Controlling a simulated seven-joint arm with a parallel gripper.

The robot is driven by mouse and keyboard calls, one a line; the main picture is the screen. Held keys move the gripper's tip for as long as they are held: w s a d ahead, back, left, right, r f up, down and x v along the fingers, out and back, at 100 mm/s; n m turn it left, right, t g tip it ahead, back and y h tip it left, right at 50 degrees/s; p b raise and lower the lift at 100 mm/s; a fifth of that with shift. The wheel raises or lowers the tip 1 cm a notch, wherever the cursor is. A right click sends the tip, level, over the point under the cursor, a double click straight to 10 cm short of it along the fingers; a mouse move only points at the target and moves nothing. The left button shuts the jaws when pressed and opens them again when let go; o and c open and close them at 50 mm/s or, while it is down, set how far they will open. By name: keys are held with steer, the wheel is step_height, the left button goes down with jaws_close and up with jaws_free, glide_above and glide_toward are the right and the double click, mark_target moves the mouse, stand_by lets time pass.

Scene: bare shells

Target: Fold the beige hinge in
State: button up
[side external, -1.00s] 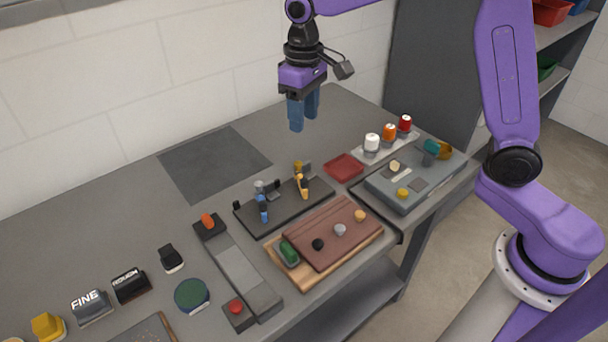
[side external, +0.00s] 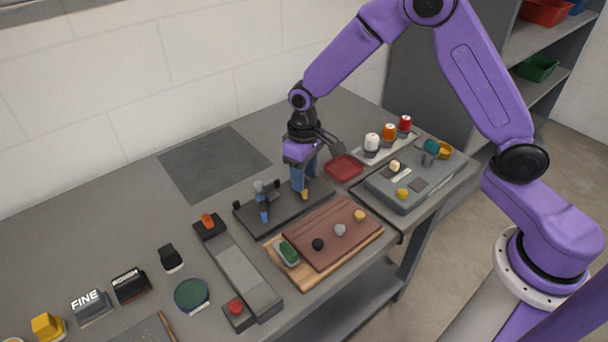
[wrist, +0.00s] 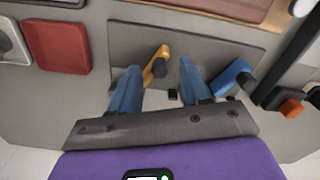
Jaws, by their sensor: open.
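A black board (side external: 284,213) on the bench carries two small hinged pieces. One is yellow-orange, the nearest in colour to beige; this hinge (side external: 305,194) is partly hidden by my gripper in the side view. The other is a blue hinge (side external: 264,208) to its left. My gripper (side external: 304,180) is open, pointing down low over the right part of the board. In the wrist view, the yellow-orange hinge (wrist: 154,66) shows between my two blue fingers, with a dark knob on it. The blue hinge (wrist: 231,76) lies outside the right finger. I cannot tell whether a finger touches the yellow-orange hinge.
A red tray (side external: 343,167) lies right of the board. A brown board with knobs (side external: 325,233) lies in front, and a grey switch panel (side external: 410,185) lies further right. A long grey slider block (side external: 240,270) is to the left. The dark mat (side external: 213,163) behind is clear.

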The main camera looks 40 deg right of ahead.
steer(key=shift+f, duration=0.35)
jaws_close()
steer(key=shift+a, duration=0.1)
steer(key=m, duration=0.1)
steer(key=w+a+m, duration=0.1)
steer(key=m, duration=0.1)
steer(key=shift+a+m, duration=0.2)
steer(key=shift+m, duration=0.1)
steer(key=shift+w+a+m, duration=0.35)
steer(key=shift+w+m, duration=0.15)
steer(key=shift+m, duration=0.6)
steer(key=shift+w+a+m, duration=0.3)
steer(key=shift+w+m, duration=0.15)
steer(key=shift+m, duration=0.65)
